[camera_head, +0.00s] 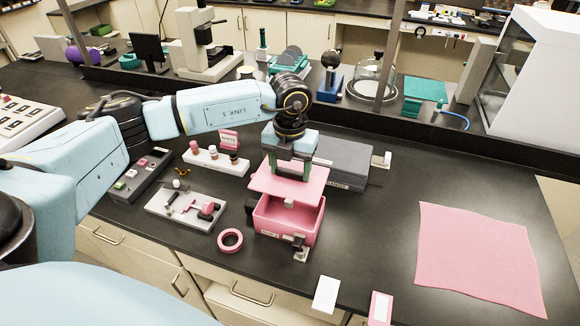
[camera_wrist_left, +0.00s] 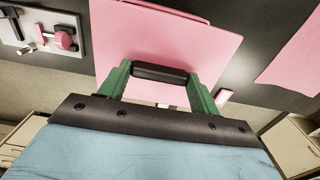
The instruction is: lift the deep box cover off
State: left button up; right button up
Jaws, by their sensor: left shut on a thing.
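The deep box cover (camera_head: 262,180) is a flat pink lid held above the open pink box (camera_head: 278,232). A gap shows between cover and box at the front, where the inside and a small pale thing in it are visible. My left gripper (camera_head: 292,172) is shut on the cover's handle from above. In the left wrist view the green fingers (camera_wrist_left: 160,85) close on the dark handle (camera_wrist_left: 160,72), with the pink cover (camera_wrist_left: 165,40) beyond. The back of the box is hidden under the cover. My right gripper is not in view.
A grey box (camera_head: 342,165) stands close behind at right. A pink tape ring (camera_head: 230,240) and a white tool tray (camera_head: 188,211) lie at left. A pink cloth (camera_head: 475,258) lies at right, with bare black bench between it and the box.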

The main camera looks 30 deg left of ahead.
aim_at(290, 171)
pick_arm(q)
jog(key=shift+r+p, duration=1.6)
jog(key=shift+r, duration=0.95)
jog(key=shift+f, duration=0.1)
